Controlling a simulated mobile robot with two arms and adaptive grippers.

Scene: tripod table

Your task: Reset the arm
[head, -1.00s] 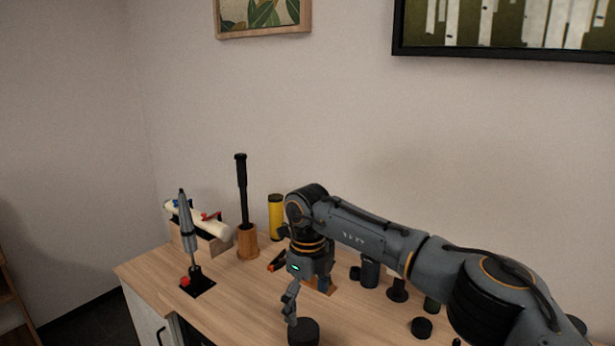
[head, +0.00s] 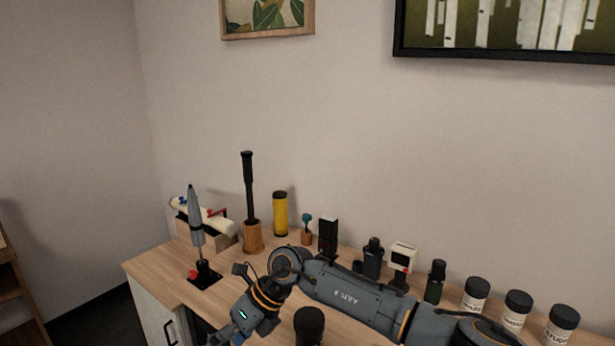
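My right arm comes in from the right, low over the wooden table. Its wrist is at the lower middle, and my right gripper (head: 224,339) points down and to the left at the bottom edge of the picture. The fingers are mostly cut off or hidden, so I cannot tell whether they are open or shut. I see no object held in the visible part. My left gripper is not in view.
The table (head: 150,268) holds a grey pointed tool on a black base (head: 196,215), a black rod in a wooden holder (head: 249,190), a yellow cylinder (head: 280,214), dark bottles (head: 373,258) and white jars with black lids (head: 475,293). A black round-topped object (head: 309,324) stands near my wrist.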

